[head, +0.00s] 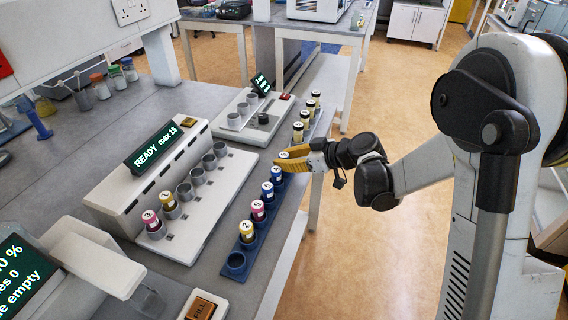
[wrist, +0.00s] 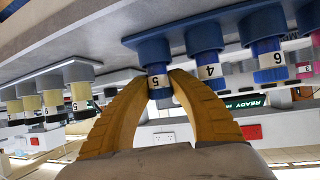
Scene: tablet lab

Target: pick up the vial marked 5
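In the wrist view a vial with a white label reading 5 (wrist: 160,82) stands in a cup at the end of a blue rack (wrist: 152,50). My gripper (wrist: 163,80) has its yellow fingertips against both sides of this vial and appears shut on it. The vial still sits in its cup. In the head view my gripper (head: 283,162) reaches in from the right over the far end of the blue rack (head: 236,262) and hides most of that vial. A cream vial in the neighbouring rack also seems to read 5 (wrist: 80,106).
Beside the held vial stand a blue vial marked 4 (wrist: 209,71) and another blue vial (wrist: 268,60). Pink vial 3 (head: 258,210) and yellow vial 2 (head: 246,231) stand nearer. The cream vials (head: 304,116) stand beyond. A white READY machine (head: 150,165) is left.

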